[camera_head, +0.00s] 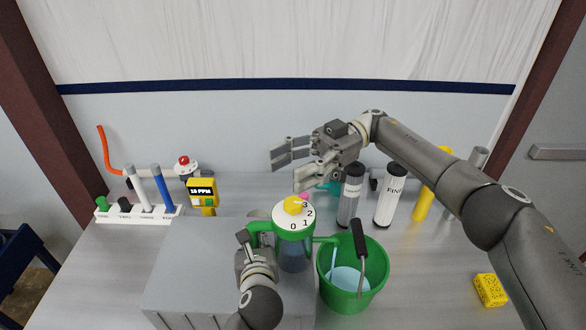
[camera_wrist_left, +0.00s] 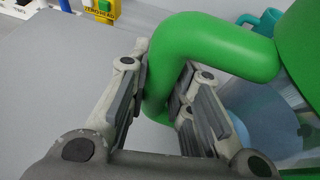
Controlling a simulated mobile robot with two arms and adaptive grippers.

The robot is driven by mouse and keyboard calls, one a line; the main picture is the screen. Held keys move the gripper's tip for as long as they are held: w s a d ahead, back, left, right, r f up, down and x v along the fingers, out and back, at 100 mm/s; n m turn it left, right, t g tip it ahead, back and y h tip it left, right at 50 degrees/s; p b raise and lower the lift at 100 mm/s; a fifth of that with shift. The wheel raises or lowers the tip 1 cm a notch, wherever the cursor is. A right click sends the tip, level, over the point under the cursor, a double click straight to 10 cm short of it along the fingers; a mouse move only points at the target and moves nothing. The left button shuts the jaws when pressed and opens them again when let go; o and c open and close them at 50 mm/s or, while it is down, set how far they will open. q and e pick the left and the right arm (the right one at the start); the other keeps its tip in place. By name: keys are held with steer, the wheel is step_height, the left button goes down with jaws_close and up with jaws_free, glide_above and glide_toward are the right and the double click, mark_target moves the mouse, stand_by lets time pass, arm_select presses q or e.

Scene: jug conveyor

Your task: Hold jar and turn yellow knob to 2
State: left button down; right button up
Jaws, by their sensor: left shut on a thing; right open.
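The jar (camera_head: 295,256) is clear with a green top and a white dial face numbered 0 to 3. The yellow knob (camera_head: 293,205) sits on the dial; its exact setting is too small to read. My left gripper (camera_head: 247,240) is shut on the jar's green handle (camera_head: 262,227). The left wrist view shows its fingers (camera_wrist_left: 162,80) on both sides of the green handle (camera_wrist_left: 215,45). My right gripper (camera_head: 283,168) is open and empty, above and behind the knob, with its fingers pointing left. It does not touch the knob.
A green bucket (camera_head: 342,303) with pale blue contents and a dark-handled tool stands right of the jar. A grey box (camera_head: 185,270) is at left. Behind are a rack (camera_head: 135,214), a yellow meter (camera_head: 201,193) and bottles (camera_head: 390,197). A yellow sponge (camera_head: 490,290) lies at right.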

mark_target(294, 204)
steer(key=shift+s+a+r+n+h, duration=0.1)
steer(key=shift+s+a+n+h, duration=0.1)
steer(key=shift+s+n+h, duration=0.1)
steer(key=f+n+t+h, duration=0.3)
steer(key=h, duration=0.1)
steer(key=f+n+t+h, duration=0.2)
steer(key=n+t+h, duration=0.2)
steer(key=h, duration=0.1)
steer(key=f+n+t+h, duration=0.3)
steer(key=n+t+h, duration=0.1)
steer(key=shift+w+d+f, duration=0.15)
steer(key=shift+d+f, duration=0.15)
steer(key=shift+f, duration=0.05)
steer(key=shift+c, duration=0.4)
